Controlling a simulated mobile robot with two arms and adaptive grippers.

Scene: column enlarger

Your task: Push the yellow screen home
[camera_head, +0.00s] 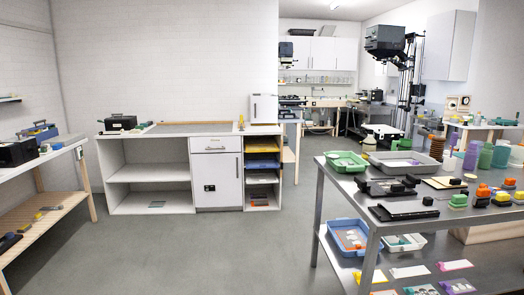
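A yellow screen (262,155) shows in the open rack at the right end of the white counter. It lies flat in an upper slot, just above a blue screen (262,164). I cannot tell from this distance how far it sticks out of its slot. Neither of my grippers is in view.
The white counter (125,137) has a drawer and door left of the rack. A steel table (345,185) with trays and bottles stands at the right, and a wooden-legged bench (40,155) at the left. The grey floor (215,250) between them is clear.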

